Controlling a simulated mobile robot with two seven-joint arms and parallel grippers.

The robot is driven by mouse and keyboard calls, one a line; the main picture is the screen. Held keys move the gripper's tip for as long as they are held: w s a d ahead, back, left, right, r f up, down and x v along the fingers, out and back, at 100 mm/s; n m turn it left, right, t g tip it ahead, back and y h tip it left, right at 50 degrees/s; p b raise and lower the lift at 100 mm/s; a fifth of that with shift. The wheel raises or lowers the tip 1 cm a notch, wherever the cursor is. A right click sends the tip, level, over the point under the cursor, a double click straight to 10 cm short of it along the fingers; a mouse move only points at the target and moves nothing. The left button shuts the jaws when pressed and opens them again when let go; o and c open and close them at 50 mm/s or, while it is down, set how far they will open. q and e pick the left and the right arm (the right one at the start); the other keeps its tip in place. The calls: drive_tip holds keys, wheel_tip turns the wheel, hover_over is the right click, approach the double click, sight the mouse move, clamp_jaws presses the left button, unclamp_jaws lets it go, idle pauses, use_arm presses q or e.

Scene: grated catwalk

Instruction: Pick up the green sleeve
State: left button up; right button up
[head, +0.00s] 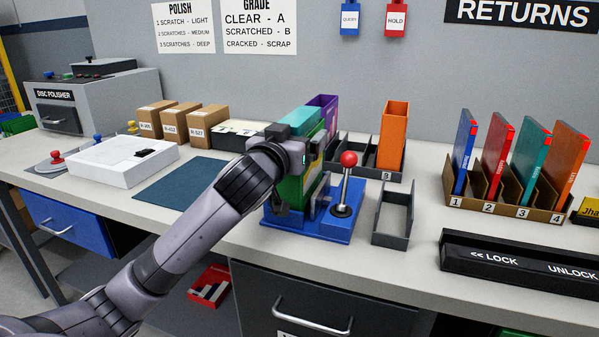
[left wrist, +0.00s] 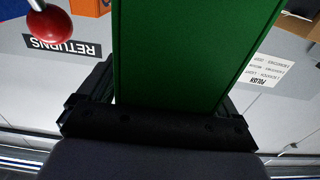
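The green sleeve (head: 292,190) stands upright in the blue lever stand (head: 335,224) on the bench, partly hidden behind my left arm. My left gripper (head: 281,190) is at the sleeve, with its far parts hidden. In the left wrist view the green sleeve (left wrist: 190,55) rises between the two dark fingers, close to both. A thin light gap shows beside the left finger, and I cannot tell whether the fingers press on it. My right gripper is not in view.
A red-knobbed lever (head: 347,175) stands right beside the sleeve. Behind are a purple sleeve (head: 327,103) and an orange sleeve (head: 394,130) in a dark rack.

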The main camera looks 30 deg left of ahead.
use_arm(q)
drive_tip(key=c, duration=1.4)
drive_tip(key=shift+r, duration=0.15)
